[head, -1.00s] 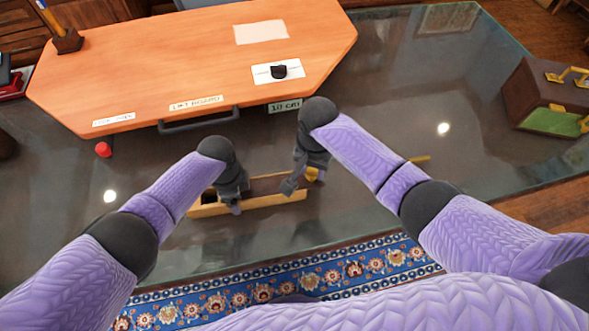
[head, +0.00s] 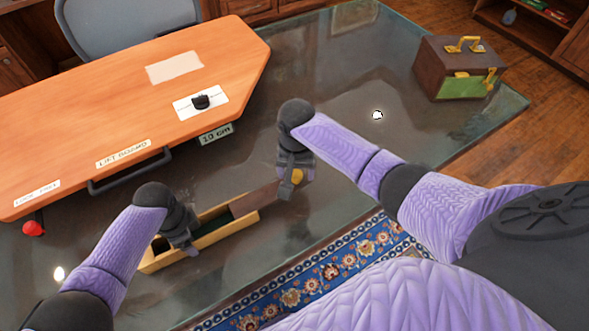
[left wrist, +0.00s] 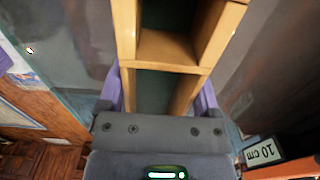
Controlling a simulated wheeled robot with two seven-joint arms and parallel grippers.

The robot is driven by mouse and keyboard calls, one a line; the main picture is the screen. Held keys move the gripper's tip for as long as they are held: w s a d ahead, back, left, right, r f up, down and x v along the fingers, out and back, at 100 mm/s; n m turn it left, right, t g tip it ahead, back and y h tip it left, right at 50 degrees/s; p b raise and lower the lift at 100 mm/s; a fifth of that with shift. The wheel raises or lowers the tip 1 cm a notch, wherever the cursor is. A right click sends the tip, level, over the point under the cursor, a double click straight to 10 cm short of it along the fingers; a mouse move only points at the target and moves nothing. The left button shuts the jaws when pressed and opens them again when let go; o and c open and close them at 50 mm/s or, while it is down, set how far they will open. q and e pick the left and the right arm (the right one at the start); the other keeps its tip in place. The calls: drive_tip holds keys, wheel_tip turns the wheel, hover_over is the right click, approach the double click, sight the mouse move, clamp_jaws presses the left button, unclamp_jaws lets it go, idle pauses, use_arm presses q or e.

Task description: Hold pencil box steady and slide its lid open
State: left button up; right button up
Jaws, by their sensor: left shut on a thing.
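The pencil box (head: 216,236) is a long pale-wood box on the glass tabletop, its green-lined inside largely uncovered. Its open compartments also show in the left wrist view (left wrist: 168,48). My left gripper (head: 187,247) is shut on the box near its left end. The brown lid (head: 254,201) sticks out past the box's right end, its inner part still over that end. My right gripper (head: 288,192) is at the lid's outer end and appears shut on it, beyond the box. A yellow piece (head: 297,176) shows at that gripper. The fingers partly hide the lid's end.
An orange board (head: 110,110) with a dark handle (head: 130,171) lies behind the box. A red object (head: 33,229) is at left. A brown and green case (head: 440,70) stands at the back right.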

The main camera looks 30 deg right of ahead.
wheel_tip(320, 180, up, 12)
idle(0.5)
use_arm(q)
drive_tip(key=o, duration=1.3)
